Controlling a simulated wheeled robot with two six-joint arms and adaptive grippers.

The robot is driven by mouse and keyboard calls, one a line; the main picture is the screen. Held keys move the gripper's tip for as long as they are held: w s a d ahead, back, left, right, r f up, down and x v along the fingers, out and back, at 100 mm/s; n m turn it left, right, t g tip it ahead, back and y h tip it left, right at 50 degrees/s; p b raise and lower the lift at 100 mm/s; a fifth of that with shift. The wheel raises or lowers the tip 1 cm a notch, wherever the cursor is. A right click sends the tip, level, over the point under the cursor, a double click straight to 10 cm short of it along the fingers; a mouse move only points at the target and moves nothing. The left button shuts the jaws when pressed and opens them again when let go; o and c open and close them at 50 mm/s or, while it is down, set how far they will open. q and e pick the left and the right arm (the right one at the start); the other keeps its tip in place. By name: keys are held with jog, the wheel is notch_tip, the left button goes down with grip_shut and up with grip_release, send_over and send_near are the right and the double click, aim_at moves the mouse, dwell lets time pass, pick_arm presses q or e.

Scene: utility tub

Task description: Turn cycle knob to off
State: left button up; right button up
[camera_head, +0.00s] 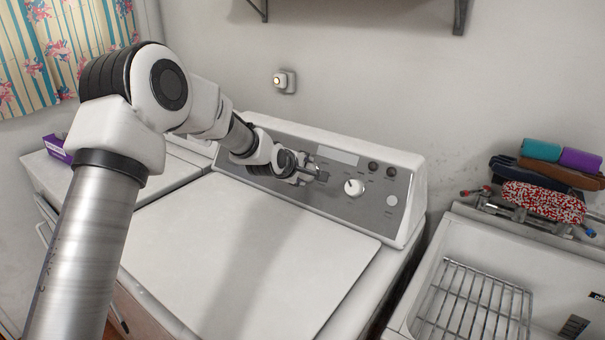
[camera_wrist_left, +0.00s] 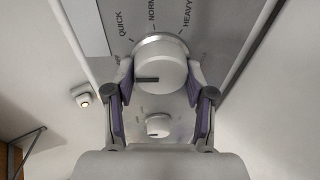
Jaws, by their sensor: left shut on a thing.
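The cycle knob (camera_wrist_left: 160,65) is a round white dial with a dark pointer line, in the left wrist view. Its pointer lies toward the left of that picture. The marks QUICK, NORM and HEAVY stand around its far side; a mark left of it is partly covered by a finger. My left gripper (camera_wrist_left: 160,85) has a finger on each side of the knob and is shut on it. In the head view my left gripper (camera_head: 318,174) is at the control panel (camera_head: 375,208) and hides the knob. My right gripper is not in view.
A second white knob (camera_head: 354,187) sits right of my gripper on the panel. The washer lid (camera_head: 250,260) is closed and clear. A sink (camera_head: 490,250) with a wire rack (camera_head: 475,305) stands at right, rolled cloths (camera_head: 541,150) behind it. A lit wall fixture (camera_head: 284,81) is above.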

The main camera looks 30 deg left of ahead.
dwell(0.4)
pick_arm(q)
jog(key=o, duration=1.2)
jog(key=v, duration=1.1)
jog(key=shift+s+r, duration=0.25)
jog(key=shift+s, duration=0.1)
